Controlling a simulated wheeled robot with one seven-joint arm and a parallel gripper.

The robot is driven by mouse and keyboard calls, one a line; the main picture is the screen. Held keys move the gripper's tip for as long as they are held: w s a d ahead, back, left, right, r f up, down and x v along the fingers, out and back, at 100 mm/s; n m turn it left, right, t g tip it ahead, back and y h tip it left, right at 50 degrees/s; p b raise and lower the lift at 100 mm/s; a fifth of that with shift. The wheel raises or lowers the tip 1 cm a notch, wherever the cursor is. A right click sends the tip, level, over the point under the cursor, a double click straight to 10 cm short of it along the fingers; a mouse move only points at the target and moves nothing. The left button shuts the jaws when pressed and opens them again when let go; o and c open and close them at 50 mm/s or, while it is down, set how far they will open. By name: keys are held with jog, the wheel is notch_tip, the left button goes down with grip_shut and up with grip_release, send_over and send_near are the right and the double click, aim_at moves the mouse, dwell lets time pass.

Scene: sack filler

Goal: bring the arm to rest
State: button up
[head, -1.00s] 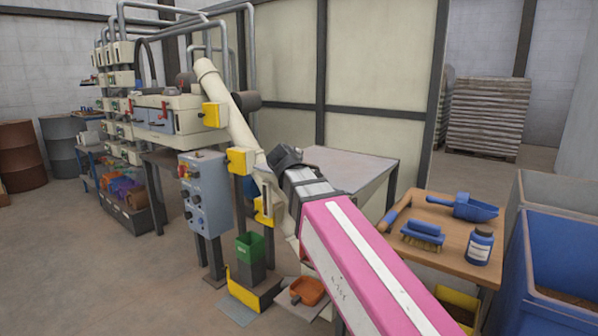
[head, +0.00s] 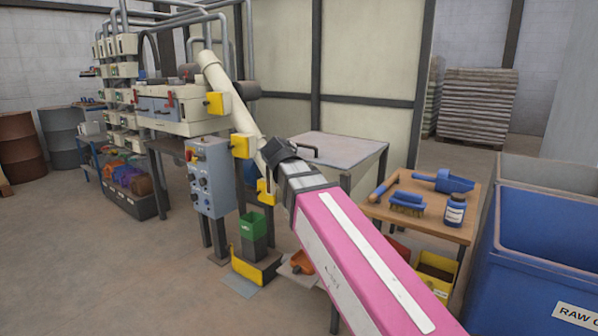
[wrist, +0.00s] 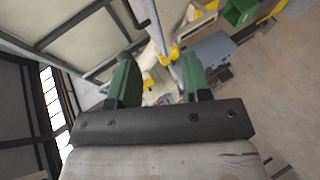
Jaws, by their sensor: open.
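My arm reaches from the lower right of the head view toward the sack filler's cream spout pipe (head: 228,92), its pink link in front. The gripper's fingers cannot be made out in the head view. In the wrist view my gripper (wrist: 158,82) is open, its two green fingers apart with nothing between them. Beyond the fingers, the machine's yellow and blue-grey parts show at a distance. In the head view my wrist overlaps the lower end of the pipe; I cannot tell how close they are.
A grey table (head: 345,150) stands behind my arm. A wooden bench (head: 440,227) at right holds a blue scoop (head: 443,181), a brush (head: 407,203) and a bottle (head: 455,210). A blue bin (head: 530,270) is at far right.

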jog(key=d+f+m+g, duration=0.2)
jog(key=d+f, duration=0.2)
jog(key=f, duration=0.3)
jog(key=d+f+m+g, duration=0.1)
jog(key=d+f+g, duration=0.1)
jog(key=d+f, duration=0.35)
jog(key=s+d+f+m+g+y, duration=0.1)
jog(key=s+d+f+m+g, duration=0.2)
jog(key=f, duration=0.7)
jog(key=s+d+f+m+g+y, duration=0.1)
jog(key=s+d+f+m+g, duration=0.2)
jog(key=s+f, duration=0.5)
jog(key=s+d+f+m+g, duration=0.3)
jog(key=s+d+f, duration=0.3)
jog(key=f, duration=0.6)
jog(key=shift+s+d+f+m+y, duration=0.15)
jog(key=shift+s+d+m+y, duration=0.2)
jog(key=shift+m, duration=0.35)
